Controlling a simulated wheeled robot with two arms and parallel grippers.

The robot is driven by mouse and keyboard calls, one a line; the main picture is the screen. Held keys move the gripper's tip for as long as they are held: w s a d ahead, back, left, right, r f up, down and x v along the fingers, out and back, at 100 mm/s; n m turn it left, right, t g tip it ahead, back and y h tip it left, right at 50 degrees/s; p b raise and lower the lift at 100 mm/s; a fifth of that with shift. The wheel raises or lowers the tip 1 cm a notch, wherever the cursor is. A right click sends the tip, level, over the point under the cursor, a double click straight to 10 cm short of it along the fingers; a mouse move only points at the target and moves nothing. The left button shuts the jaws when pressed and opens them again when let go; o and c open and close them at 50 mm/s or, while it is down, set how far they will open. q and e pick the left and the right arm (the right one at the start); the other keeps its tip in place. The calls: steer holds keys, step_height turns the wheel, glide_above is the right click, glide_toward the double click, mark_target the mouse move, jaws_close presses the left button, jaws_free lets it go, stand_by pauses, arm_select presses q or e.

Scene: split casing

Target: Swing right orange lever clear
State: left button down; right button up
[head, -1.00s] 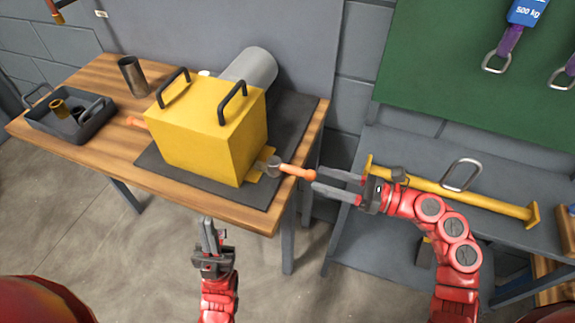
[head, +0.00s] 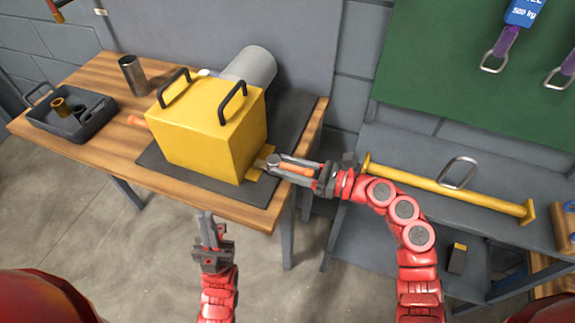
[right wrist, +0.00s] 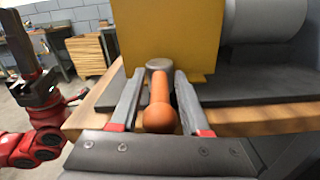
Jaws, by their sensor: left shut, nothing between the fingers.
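The yellow casing (head: 205,125) stands on a dark mat on the wooden bench. The right orange lever (head: 297,168) sticks out from the casing's lower right corner, its round grey pivot (right wrist: 158,65) at the inner end. My right gripper (head: 283,166) is at this lever, one finger on each side. In the right wrist view the orange lever (right wrist: 160,105) lies between the fingers, with narrow gaps showing beside it. The left orange lever (head: 137,121) is mostly hidden behind the casing. My left gripper (head: 206,218) is shut and empty, in front of the bench.
A grey tray (head: 62,128) with small parts and a metal cup (head: 132,75) stand on the bench's left. A grey cylinder (head: 250,66) is behind the casing. A yellow bar (head: 450,191) lies on the grey shelf at right.

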jaws_close()
stand_by(1.1)
